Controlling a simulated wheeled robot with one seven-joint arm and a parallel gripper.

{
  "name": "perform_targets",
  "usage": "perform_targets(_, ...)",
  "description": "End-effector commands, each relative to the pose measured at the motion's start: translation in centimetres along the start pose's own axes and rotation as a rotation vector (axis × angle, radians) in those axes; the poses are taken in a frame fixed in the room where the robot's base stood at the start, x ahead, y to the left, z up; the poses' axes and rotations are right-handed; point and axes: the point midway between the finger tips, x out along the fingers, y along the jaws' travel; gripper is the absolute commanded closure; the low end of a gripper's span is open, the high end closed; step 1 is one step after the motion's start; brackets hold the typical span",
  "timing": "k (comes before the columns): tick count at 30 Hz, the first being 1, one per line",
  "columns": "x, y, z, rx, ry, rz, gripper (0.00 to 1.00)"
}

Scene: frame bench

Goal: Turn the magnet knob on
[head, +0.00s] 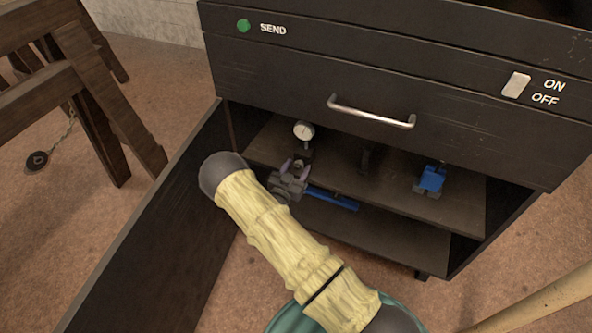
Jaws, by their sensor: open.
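A dial gauge (303,130) with a round white face stands on the upper shelf of the open cabinet, towards the left. A small dark body (303,153) sits below it; it may be its base, and I cannot make out a magnet knob on it. My gripper (295,168) is at the front of this shelf, just in front of and below the gauge. Its two purplish fingers are apart, with nothing clearly between them. I cannot tell whether they touch the dark body. My gripper hides part of the shelf there.
A blue clamp-like tool (431,179) and a dark upright piece (369,158) stand to the right on the upper shelf (463,186). The open door (150,245) bounds the left; a drawer with a handle (371,115) overhangs.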

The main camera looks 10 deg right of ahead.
Motion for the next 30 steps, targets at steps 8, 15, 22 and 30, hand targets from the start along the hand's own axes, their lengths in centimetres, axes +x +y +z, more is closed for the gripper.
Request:
perform_targets(8, -0.05, -0.02, 0.0, 0.001, 0.0, 0.0, 0.85)
perform_targets(15, -0.07, 0.0, 0.02, 0.031, 0.0, 0.001, 0.94)
perform_targets(22, -0.07, 0.04, 0.04, 0.132, -0.001, 0.0, 0.94)
perform_targets(30, 0.02, 0.16, 0.05, 0.133, -0.001, 0.002, 0.66)
